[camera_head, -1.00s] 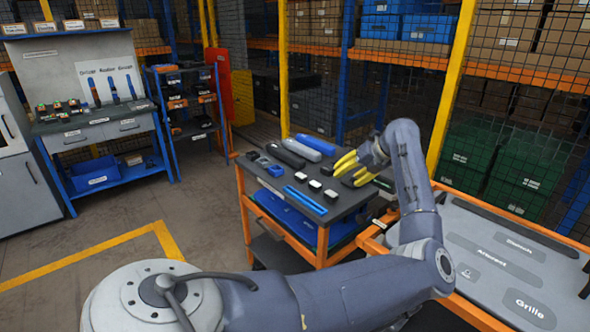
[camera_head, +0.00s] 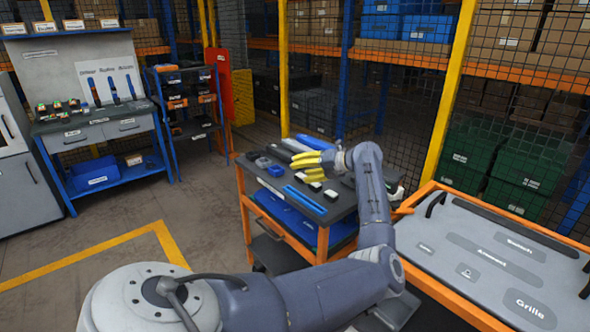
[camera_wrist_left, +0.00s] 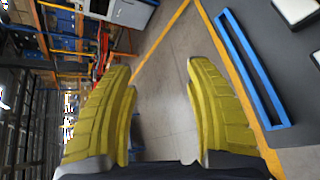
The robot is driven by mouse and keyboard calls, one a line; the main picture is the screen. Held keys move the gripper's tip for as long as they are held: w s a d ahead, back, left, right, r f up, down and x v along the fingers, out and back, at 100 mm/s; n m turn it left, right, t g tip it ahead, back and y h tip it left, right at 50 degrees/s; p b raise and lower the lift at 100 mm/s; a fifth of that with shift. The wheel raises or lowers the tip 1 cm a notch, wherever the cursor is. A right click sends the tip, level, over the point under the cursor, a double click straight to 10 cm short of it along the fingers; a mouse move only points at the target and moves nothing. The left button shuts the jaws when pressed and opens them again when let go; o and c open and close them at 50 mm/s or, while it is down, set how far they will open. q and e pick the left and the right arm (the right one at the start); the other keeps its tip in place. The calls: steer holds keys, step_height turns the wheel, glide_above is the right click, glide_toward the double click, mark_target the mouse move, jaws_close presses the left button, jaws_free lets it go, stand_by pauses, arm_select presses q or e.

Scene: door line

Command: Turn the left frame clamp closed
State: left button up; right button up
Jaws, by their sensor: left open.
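My left gripper (camera_head: 303,166) has yellow fingers and is over the tool cart in the head view, pointing left. In the left wrist view its fingers (camera_wrist_left: 158,70) are apart with only floor between them. The orange-framed fixture with a grey labelled panel (camera_head: 483,268) is at the right of the head view, well away from the gripper. A black curved handle-like part (camera_head: 436,204) stands at its upper left corner; I cannot tell whether this is the left frame clamp or how it is turned. My right gripper is not in view.
The orange cart's dark top (camera_head: 334,210) bears a blue bar (camera_head: 305,200), also in the left wrist view (camera_wrist_left: 252,75), and several small blocks. A mesh fence with a yellow post (camera_head: 449,90) stands behind. A workbench (camera_head: 95,128) is at the left. The floor between is clear.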

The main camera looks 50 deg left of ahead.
arm_select(q)
steer(key=shift+s+a+g+y, duration=0.3)
steer(key=shift+s+a, duration=0.25)
steer(key=shift+a, duration=0.3)
steer(key=shift+r, duration=0.1)
